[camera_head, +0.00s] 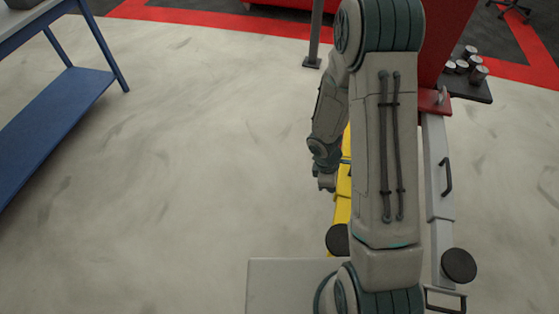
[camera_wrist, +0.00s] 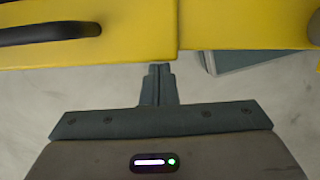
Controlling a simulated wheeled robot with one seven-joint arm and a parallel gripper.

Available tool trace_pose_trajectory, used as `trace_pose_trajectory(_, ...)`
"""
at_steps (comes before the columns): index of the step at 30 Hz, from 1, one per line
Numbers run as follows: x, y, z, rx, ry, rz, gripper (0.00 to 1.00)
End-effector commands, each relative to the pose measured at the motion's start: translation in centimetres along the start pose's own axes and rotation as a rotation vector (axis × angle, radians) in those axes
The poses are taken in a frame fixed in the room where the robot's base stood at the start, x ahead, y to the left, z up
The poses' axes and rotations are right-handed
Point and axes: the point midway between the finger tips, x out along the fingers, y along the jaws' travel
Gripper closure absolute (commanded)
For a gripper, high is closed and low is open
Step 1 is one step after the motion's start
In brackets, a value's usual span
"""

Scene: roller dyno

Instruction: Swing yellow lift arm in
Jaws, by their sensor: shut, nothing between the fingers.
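The yellow lift arm (camera_head: 343,205) shows as a narrow strip in the head view, mostly hidden behind my own arm. A round black pad (camera_head: 338,240) is at its near end. In the wrist view the yellow lift arm (camera_wrist: 240,24) spans the top, with a seam between two sections. A black bar handle (camera_wrist: 45,33) is on its left section. My gripper (camera_wrist: 158,68) is shut and empty, with its fingertips close to the arm's lower edge near the seam. I cannot tell whether they touch it.
A grey lift arm (camera_head: 437,195) with a black handle and round pad (camera_head: 459,266) lies to the right. A red post (camera_head: 446,45) stands behind, with a dark tray of metal cylinders (camera_head: 470,85) beside it. A blue bench (camera_head: 50,115) stands at left. The floor between is clear.

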Motion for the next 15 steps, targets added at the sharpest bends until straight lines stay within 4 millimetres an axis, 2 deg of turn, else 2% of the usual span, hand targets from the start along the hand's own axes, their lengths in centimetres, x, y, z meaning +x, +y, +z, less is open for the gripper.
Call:
trace_pose_trajectory(1,0.3,-0.2,1.1,0.013,-0.023,-0.014,1.0)
trace_pose_trajectory(5,0.2,-0.2,0.4,0.015,-0.021,-0.014,1.0)
trace_pose_trajectory(11,-0.8,-0.3,-3.8,0.003,-0.009,-0.003,1.0)
trace_pose_trajectory(15,-4.3,-0.1,-3.8,0.007,-0.004,0.003,1.0)
